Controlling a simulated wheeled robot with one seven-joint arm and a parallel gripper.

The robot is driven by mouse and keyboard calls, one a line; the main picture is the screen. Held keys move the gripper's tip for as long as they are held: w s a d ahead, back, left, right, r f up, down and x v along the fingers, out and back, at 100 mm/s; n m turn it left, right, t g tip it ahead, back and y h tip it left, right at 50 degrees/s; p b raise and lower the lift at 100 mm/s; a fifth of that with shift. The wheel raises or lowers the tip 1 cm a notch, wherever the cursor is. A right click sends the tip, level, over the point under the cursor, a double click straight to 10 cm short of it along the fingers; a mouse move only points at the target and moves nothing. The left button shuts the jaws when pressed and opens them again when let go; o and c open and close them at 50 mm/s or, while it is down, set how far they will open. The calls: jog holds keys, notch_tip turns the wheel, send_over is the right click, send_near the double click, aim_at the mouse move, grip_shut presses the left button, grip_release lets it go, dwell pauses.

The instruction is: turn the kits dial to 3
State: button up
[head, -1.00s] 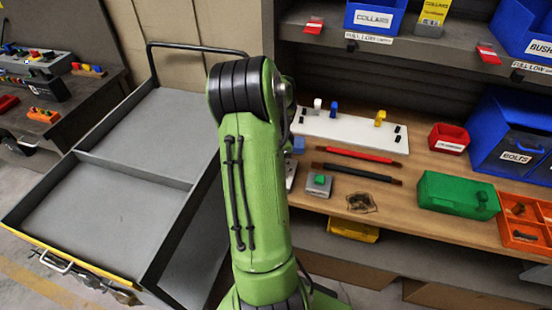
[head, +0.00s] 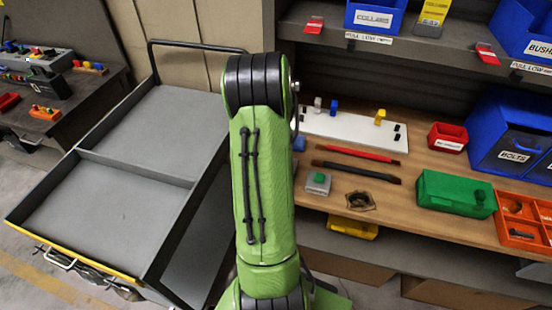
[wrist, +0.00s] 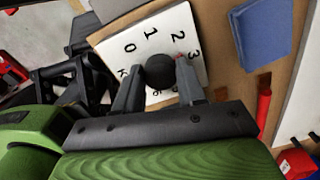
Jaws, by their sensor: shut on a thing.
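The kits dial shows in the wrist view as a white plate (wrist: 118,62) with the numbers 0, 1, 2 and 3 around a round black knob (wrist: 160,70). My gripper (wrist: 159,77) has one finger on each side of the knob and is shut on it. A small red mark by the knob's upper right edge lies toward the 3, though the right finger partly covers that area. The lettering below the knob is partly hidden by the fingers. In the head view my arm hides the dial and the gripper.
A blue block (wrist: 262,32) lies right of the dial plate. On the bench are a red bar (head: 357,154), a dark bar (head: 357,172), a grey box with a green button (head: 318,183) and a white board (head: 350,127). A grey cart (head: 150,125) stands at left.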

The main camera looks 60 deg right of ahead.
jog(key=shift+m, duration=1.2)
jog(key=o, duration=1.1)
jog(key=shift+c, duration=0.2)
notch_tip(320, 180, up, 16)
jog(key=p, duration=0.3)
jog(key=shift+a, duration=0.15)
jog(key=shift+f, duration=0.15)
